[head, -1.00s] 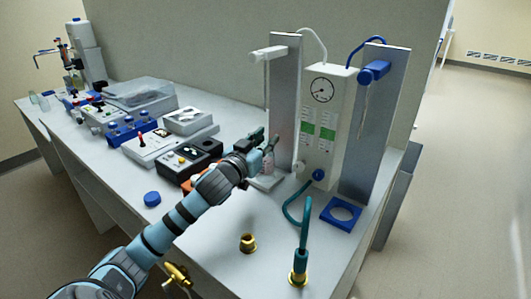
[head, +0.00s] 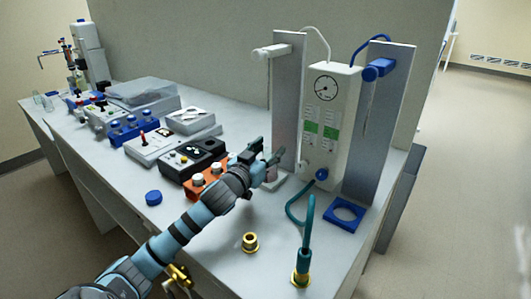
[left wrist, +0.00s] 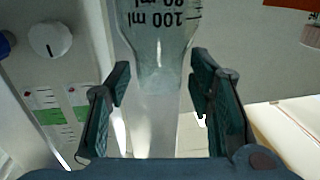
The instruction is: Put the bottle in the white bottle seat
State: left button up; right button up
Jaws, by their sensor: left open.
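The bottle (left wrist: 158,45) is clear with black millilitre marks. In the left wrist view it lies between the fingers of my left gripper (left wrist: 160,85), which are open with a gap on each side. In the head view my left gripper (head: 269,157) is at the foot of the left grey stand and hides most of the bottle. The white bottle seat (head: 281,184) shows partly below and beside the fingers, in front of that stand. I cannot tell whether the bottle's base is inside the seat. My right gripper is not in view.
A white gauge box (head: 328,125) stands between the stands. An orange box (head: 208,182) is close beside my left arm. Brass fittings (head: 250,242) and a teal hose (head: 306,230) are at the front.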

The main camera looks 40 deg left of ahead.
pick_arm(q)
jog(key=s+d+p, duration=0.2)
jog(key=s+p, duration=0.1)
jog(key=s, duration=0.9)
jog(key=shift+r, duration=0.1)
